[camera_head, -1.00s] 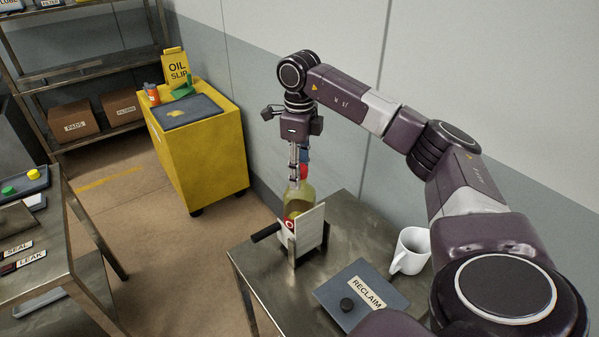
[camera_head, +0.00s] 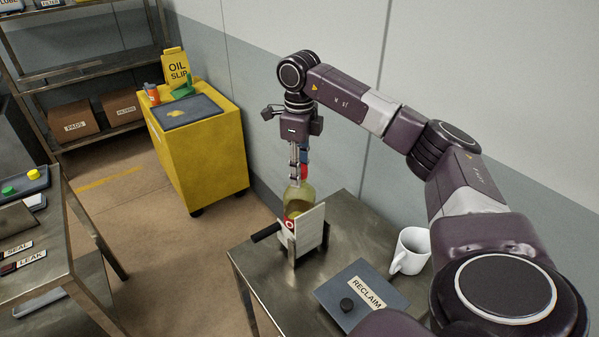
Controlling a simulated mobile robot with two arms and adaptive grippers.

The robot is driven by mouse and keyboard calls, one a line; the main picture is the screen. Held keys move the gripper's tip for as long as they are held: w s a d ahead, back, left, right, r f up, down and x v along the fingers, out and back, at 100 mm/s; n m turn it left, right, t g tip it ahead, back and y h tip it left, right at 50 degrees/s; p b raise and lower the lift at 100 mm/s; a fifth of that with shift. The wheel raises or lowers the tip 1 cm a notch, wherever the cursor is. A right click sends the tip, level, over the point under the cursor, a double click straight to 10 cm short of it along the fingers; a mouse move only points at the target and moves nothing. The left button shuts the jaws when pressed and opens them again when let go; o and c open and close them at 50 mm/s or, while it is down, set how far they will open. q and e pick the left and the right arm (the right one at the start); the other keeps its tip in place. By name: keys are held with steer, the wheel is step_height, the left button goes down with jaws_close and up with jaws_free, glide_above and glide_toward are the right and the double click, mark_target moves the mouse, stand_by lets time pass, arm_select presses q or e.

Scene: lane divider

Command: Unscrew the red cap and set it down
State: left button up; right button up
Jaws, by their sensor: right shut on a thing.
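My right gripper (camera_head: 299,166) points straight down over the stand on the metal table and is shut on the red cap (camera_head: 305,172). Only a small part of the cap shows beside the fingers. Just below it is a yellow-green bottle (camera_head: 299,198), upright in a white and grey holder (camera_head: 309,226) with a black handle at its left. Whether the cap still touches the bottle's neck is too small to tell. My left gripper is out of view.
A dark tray labelled RECLAIM (camera_head: 379,289), with a black knob on it, lies at the front of the metal table (camera_head: 262,284). A white mug (camera_head: 411,250) stands right of the holder. A yellow cart (camera_head: 207,160) stands beyond, and another table (camera_head: 70,240) is at left.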

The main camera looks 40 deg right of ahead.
steer(key=shift+r+p, duration=1.9)
steer(key=shift+r, duration=0.35)
steer(key=shift+f, duration=0.1)
